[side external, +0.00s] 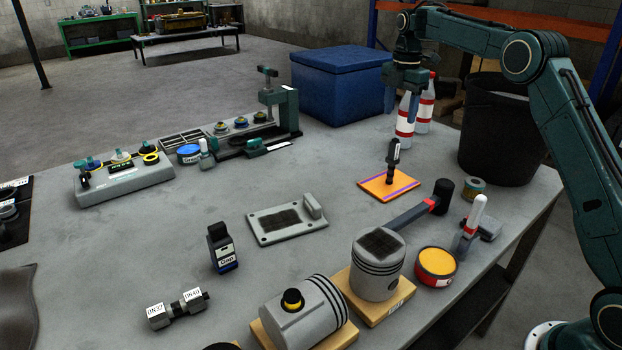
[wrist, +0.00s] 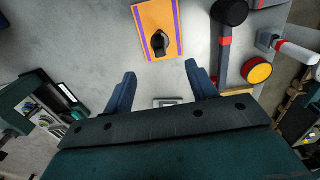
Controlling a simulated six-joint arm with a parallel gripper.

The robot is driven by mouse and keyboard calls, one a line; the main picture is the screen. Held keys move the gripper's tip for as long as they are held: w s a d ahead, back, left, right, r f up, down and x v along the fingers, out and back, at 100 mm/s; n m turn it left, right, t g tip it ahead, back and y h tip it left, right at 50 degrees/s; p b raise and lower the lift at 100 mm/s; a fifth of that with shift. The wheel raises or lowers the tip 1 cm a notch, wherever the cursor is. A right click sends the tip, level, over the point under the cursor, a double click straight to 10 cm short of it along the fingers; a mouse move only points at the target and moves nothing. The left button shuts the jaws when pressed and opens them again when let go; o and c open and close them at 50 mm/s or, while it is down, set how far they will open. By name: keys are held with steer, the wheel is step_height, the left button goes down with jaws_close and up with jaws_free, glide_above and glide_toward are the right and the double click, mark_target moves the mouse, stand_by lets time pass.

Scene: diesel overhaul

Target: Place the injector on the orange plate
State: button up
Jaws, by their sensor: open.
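The injector (side external: 392,162) is a dark, slim part standing upright on the orange plate (side external: 374,186), which has purple stripes and lies flat on the grey table. In the wrist view the injector (wrist: 160,42) is seen from above, within the orange plate (wrist: 146,22). My gripper (side external: 402,103) is up above the table, behind and above the plate, clear of the injector. In the wrist view my gripper (wrist: 160,84) has its two blue fingers wide apart with nothing between them.
Two red-and-white bottles (side external: 405,121) stand close behind my gripper. A black bin (side external: 500,130) and a blue box (side external: 340,84) stand at the back. A hammer (side external: 424,207) and pistons (side external: 378,264) lie in front of the plate.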

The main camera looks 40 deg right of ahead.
steer(key=shift+s+a+r, duration=0.2)
steer(key=shift+a+r, duration=0.1)
steer(key=shift+r, duration=0.1)
steer(key=s+a+r+m+t, duration=0.2)
steer(key=s+a+r+m, duration=0.35)
steer(key=s, duration=0.35)
steer(key=s+a+r+m+t, duration=0.1)
steer(key=s+a+r+m, duration=0.4)
steer(key=s, duration=0.3)
steer(key=s+a+f+m+t, duration=0.1)
steer(key=s+a+f+m, duration=0.1)
steer(key=s, duration=0.5)
steer(key=s+a+f+m, duration=0.2)
steer(key=s+f+m, duration=0.1)
steer(key=s, duration=0.4)
steer(key=s+a+f+m+t, duration=0.1)
steer(key=s+a+f+m, duration=0.1)
steer(key=s, duration=0.4)
steer(key=shift+s+a+f+t, duration=0.3)
steer(key=shift+s+a+f, duration=0.15)
steer(key=shift+f, duration=0.2)
